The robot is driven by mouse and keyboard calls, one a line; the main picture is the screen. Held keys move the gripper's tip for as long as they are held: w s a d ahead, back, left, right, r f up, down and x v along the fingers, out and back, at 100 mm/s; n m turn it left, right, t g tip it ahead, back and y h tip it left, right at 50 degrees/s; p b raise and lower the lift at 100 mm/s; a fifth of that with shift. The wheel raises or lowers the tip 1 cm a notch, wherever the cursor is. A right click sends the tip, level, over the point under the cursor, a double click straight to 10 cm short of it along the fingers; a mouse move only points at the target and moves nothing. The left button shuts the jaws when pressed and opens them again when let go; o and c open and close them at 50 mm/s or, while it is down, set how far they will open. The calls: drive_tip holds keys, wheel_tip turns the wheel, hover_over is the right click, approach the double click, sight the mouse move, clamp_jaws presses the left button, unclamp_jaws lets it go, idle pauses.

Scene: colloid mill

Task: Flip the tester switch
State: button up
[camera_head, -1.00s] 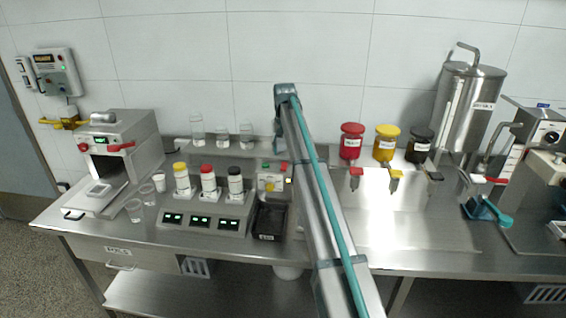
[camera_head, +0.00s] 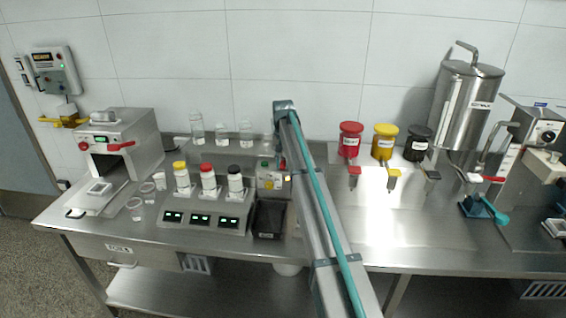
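My arm rises from the bottom of the picture to a bend above the back of the bench. My gripper is not visible.
A black tray (camera_head: 269,219) lies in front of the box. Three capped bottles (camera_head: 208,180) stand on a unit with lit displays (camera_head: 200,219) to the left. Red, yellow and black hoppers (camera_head: 383,141) stand to the right.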

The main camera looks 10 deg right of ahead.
clamp_jaws()
drive_tip(key=shift+w+r+g+p, duration=0.2)
drive_tip(key=shift+w+g+p, duration=0.2)
drive_tip(key=shift+g+p, duration=0.25)
drive_tip(key=shift+w+d+g+y+p, duration=0.15)
drive_tip(key=shift+g+y+p, duration=0.25)
drive_tip(key=shift+g+p, duration=0.25)
drive_tip(key=shift+f+g, duration=0.2)
drive_tip(key=shift+g, duration=0.3)
drive_tip(key=shift+s, duration=0.2)
drive_tip(key=o, duration=0.7)
unclamp_jaws()
drive_tip(key=shift+s, duration=0.1)
